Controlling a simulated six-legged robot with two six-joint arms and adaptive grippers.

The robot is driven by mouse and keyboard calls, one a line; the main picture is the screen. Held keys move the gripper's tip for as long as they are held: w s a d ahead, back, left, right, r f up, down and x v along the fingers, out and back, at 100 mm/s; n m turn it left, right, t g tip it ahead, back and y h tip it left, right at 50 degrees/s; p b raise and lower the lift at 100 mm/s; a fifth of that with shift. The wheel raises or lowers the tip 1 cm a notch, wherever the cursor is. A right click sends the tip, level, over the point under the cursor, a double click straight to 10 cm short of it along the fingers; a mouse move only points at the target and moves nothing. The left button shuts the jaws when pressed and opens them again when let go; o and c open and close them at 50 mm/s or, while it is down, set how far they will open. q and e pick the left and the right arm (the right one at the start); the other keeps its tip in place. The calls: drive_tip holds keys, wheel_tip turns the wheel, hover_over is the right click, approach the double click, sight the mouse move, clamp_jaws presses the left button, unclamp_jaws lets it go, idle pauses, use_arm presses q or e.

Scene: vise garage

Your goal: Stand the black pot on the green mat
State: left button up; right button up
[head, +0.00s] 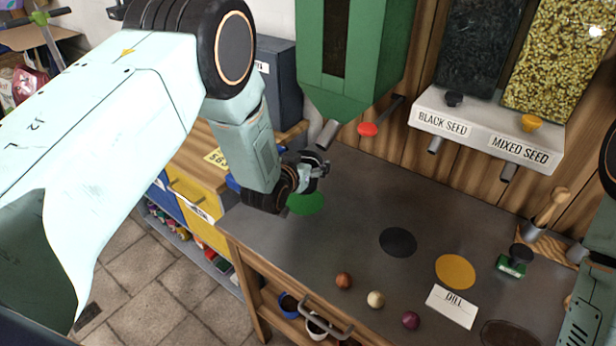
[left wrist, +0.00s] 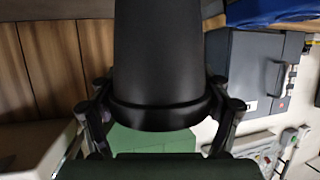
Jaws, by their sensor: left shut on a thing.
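The black pot (left wrist: 160,65) fills the middle of the left wrist view, with its rim toward the camera. My left gripper (left wrist: 162,110) is shut on it, one finger on each side. In the head view my left gripper (head: 318,172) is at the back left of the bench, close to the green mat (head: 308,204). The mat is a flat round disc, partly covered by my left arm. I cannot pick the pot out from the dark gripper in the head view, nor tell its gap to the mat. My right gripper is not in view.
A black mat (head: 398,242), a yellow mat (head: 455,271), a DILL card (head: 451,307) and several small balls lie to the right. A seed dispenser (head: 485,130) is at the back right.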

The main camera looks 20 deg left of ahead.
use_arm(q)
drive_tip(key=shift+a+f, duration=0.45)
drive_tip(key=shift+f, duration=0.35)
drive_tip(key=f, duration=0.1)
drive_tip(key=d+f, duration=0.1)
drive_tip(key=shift+s+d+f, duration=0.1)
drive_tip(key=shift+d+f, duration=0.05)
drive_tip(key=shift+f, duration=0.4)
drive_tip(key=shift+w+a+f, duration=0.15)
drive_tip(key=shift+w+a, duration=0.05)
drive_tip(key=shift+a, duration=0.15)
drive_tip(key=o, duration=0.8)
drive_tip(key=shift+a, duration=0.15)
drive_tip(key=shift+o, duration=1.4)
drive_tip(key=shift+s+d, duration=0.2)
drive_tip(key=shift+o, duration=0.4)
drive_tip(key=shift+d+r, duration=0.2)
drive_tip(key=shift+d, duration=0.05)
drive_tip(key=shift+w+a+f, duration=0.1)
drive_tip(key=shift+a+f, duration=0.05)
drive_tip(key=shift+a, duration=0.2)
drive_tip(key=d+v, duration=0.1)
drive_tip(key=v, duration=1.1)
drive_tip(key=shift+a, duration=0.4)
